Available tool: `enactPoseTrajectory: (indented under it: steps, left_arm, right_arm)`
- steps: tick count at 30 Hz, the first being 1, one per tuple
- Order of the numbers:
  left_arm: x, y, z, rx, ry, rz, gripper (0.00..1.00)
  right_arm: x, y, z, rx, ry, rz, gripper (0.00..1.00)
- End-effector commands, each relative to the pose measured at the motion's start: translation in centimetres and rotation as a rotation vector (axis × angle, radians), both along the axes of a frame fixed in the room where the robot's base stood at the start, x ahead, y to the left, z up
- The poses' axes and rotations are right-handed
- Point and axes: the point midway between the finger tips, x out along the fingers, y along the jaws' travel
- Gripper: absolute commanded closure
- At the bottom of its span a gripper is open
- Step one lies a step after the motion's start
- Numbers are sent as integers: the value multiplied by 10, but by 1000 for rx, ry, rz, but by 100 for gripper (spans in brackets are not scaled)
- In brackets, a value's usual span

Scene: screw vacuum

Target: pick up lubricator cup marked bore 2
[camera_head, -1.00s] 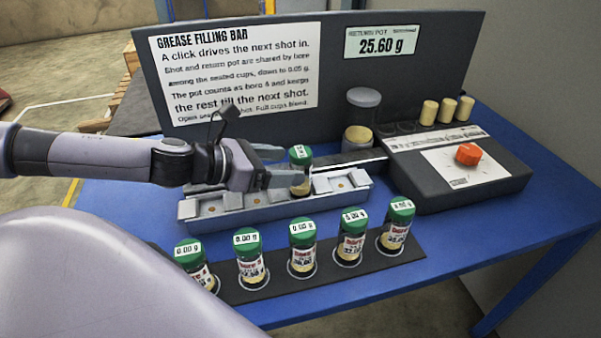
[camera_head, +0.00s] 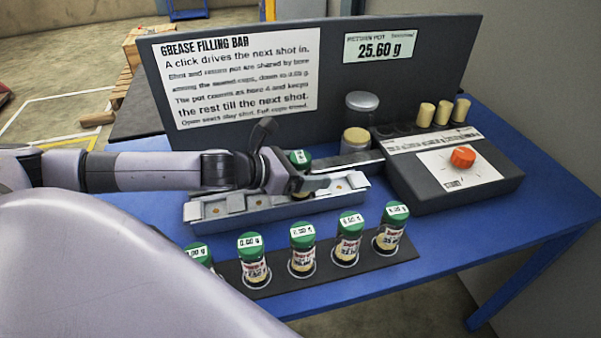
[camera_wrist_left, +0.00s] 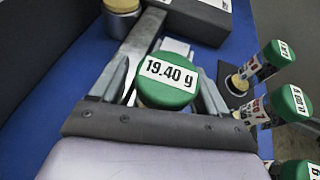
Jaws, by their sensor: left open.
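My left gripper (camera_head: 312,178) is at the grey filling bar (camera_head: 240,215), its open fingers on either side of a green-lidded cup (camera_head: 299,157) in a seat. The gripper hides most of that cup. In the left wrist view the cup's lid (camera_wrist_left: 168,88) reads 19.40 g and sits between the fingers; I cannot tell whether they touch it. Several more green-lidded cups (camera_head: 303,250) stand upright in a row on a black mat (camera_head: 262,290) in front of the bar. Their bore markings are too small to read. My right gripper is out of view.
Behind the bar stands a dark panel with a sign (camera_head: 235,75) and a 25.60 g display (camera_head: 379,45). A jar (camera_head: 356,140) stands behind the bar. A dark box with an orange knob (camera_head: 462,157) is at right. The blue table (camera_head: 500,235) is clear at front right.

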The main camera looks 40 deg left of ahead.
Motion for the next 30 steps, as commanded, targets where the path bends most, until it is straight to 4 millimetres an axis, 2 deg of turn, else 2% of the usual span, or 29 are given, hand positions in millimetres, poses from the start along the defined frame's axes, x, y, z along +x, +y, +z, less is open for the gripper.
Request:
enactPoseTrajectory:
  steps: [8,13,15,23,30]
  left_arm:
    - [1,-1,-1,2,0,-1,25]
    - [1,-1,-1,1,0,0,80]
    - [1,-1,0,1,0,0,88]
    - [1,-1,1,1,-2,-1,88]
    - [2,0,18,3,-5,-1,88]
  right_arm:
    - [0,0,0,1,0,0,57]
    - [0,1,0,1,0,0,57]
    - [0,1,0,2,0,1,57]
    - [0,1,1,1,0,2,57]
    - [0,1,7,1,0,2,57]
